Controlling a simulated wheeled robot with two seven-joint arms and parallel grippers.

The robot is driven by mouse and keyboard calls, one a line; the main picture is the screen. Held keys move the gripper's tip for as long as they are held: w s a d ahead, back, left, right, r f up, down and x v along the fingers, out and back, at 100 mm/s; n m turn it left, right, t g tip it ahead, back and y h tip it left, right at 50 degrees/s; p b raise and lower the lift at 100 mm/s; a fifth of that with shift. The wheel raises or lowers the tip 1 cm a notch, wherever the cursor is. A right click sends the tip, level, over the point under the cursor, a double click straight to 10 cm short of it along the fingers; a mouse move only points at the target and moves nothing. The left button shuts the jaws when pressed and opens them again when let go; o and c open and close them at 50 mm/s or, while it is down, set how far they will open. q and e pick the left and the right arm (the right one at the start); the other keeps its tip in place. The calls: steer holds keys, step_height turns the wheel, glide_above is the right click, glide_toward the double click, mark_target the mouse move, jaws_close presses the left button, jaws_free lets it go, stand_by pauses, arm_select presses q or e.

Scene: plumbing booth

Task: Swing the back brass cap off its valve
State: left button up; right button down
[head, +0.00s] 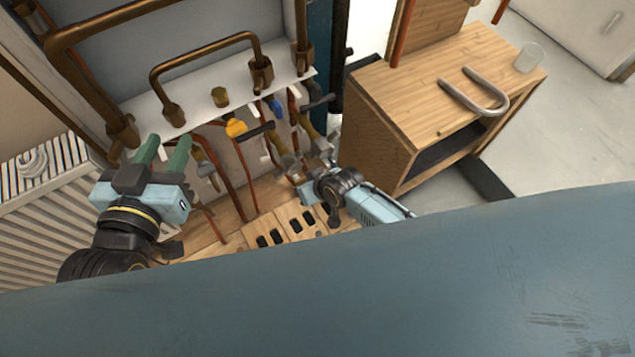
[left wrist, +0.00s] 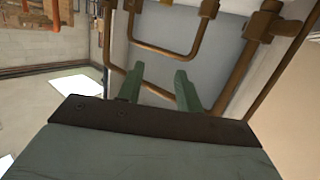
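A brass cap (head: 220,97) shows on the white ledge (head: 195,118), between the brown pipes at the back. I cannot tell whether it is the back cap of the task. Below the ledge hang valves, one with a yellow handle (head: 236,128) and one with a blue handle (head: 276,108). My left gripper (head: 166,142), with green fingers, is left of the cap at the ledge's front. Its fingers are apart and empty, also in the left wrist view (left wrist: 160,85). My right gripper (head: 308,172) is low beside the right-hand valves; its fingers are too small to read.
Brown pipes (head: 205,48) arch over the ledge. A white radiator (head: 45,215) stands at the left. A wooden cabinet (head: 440,75) at the right carries a grey U-shaped pipe (head: 480,100) and a clear cup (head: 529,57). A slotted wooden board (head: 285,232) lies below the valves.

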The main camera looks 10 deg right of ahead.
arm_select(q)
steer(key=shift+w+d+r, duration=0.15)
steer(key=shift+d+r, duration=0.2)
steer(key=shift+r, duration=0.1)
arm_select(e)
steer(key=c, duration=1.2)
jaws_free()
arm_select(q)
steer(key=s+a+f+g+y+p, duration=0.4)
steer(key=s+a+f+g+p, duration=0.25)
steer(key=s+f+g, duration=0.65)
steer(key=a+f+p, duration=0.2)
steer(key=a+f, duration=0.1)
steer(key=f, duration=0.6)
steer(key=shift+w+a+n+t, duration=0.15)
steer(key=shift+w+n+t, duration=0.15)
steer(key=shift+w, duration=0.15)
arm_select(e)
steer(key=v, duration=1.3)
steer(key=shift+s, duration=0.3)
